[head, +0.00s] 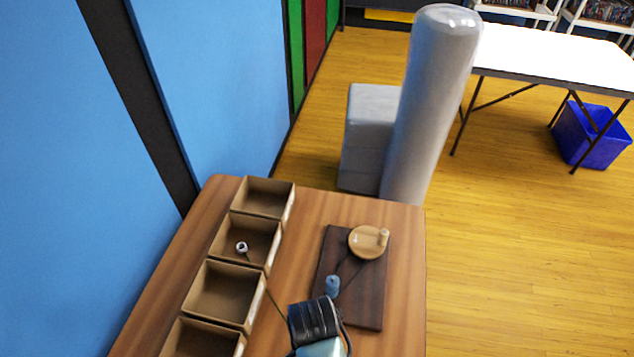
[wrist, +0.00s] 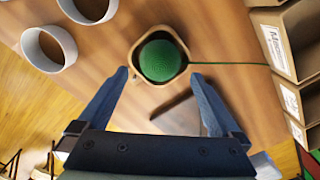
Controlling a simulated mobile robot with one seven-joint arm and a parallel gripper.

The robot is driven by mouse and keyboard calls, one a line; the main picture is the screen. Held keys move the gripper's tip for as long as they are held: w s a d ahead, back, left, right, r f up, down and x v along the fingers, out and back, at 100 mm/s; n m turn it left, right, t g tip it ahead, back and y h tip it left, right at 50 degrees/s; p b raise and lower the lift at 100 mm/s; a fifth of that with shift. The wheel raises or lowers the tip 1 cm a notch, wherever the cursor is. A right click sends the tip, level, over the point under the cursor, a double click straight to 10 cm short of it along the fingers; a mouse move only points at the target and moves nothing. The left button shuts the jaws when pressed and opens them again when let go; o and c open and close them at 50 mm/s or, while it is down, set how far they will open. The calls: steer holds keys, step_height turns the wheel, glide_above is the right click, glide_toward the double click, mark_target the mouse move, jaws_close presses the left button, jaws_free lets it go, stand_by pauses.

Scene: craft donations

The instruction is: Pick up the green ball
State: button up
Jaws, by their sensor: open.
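The green ball (wrist: 160,60) looks knitted or wound from yarn. It sits in a light wooden bowl (wrist: 160,83) on the table, near the top middle of the wrist view. A green strand runs from it to the right. My gripper (wrist: 159,75) is open and empty, with one blue-grey finger on each side of the bowl's lower edge in the picture. The fingers look apart from the ball; their height above it is hard to tell. In the head view the ball is hidden, apparently behind my arm.
Two pale cups (wrist: 47,48) stand left of the bowl. A row of cardboard boxes (head: 262,199) lines the table's left side. A dark board (head: 376,300) with a wooden disc (head: 368,242) lies to the right. A grey pillar (head: 432,110) stands behind the table.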

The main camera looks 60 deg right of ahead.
step_height(320, 180, down, 3)
steer(key=shift+f, duration=0.1)
steer(key=shift+s+d+f, duration=0.1)
steer(key=shift+d+f, duration=0.05)
steer(key=shift+f, duration=1.15)
steer(key=shift+d+f, duration=0.1)
steer(key=shift+f, duration=1.2)
steer(key=shift+c, duration=0.2)
steer(key=c, duration=1)
steer(key=shift+r, duration=0.1)
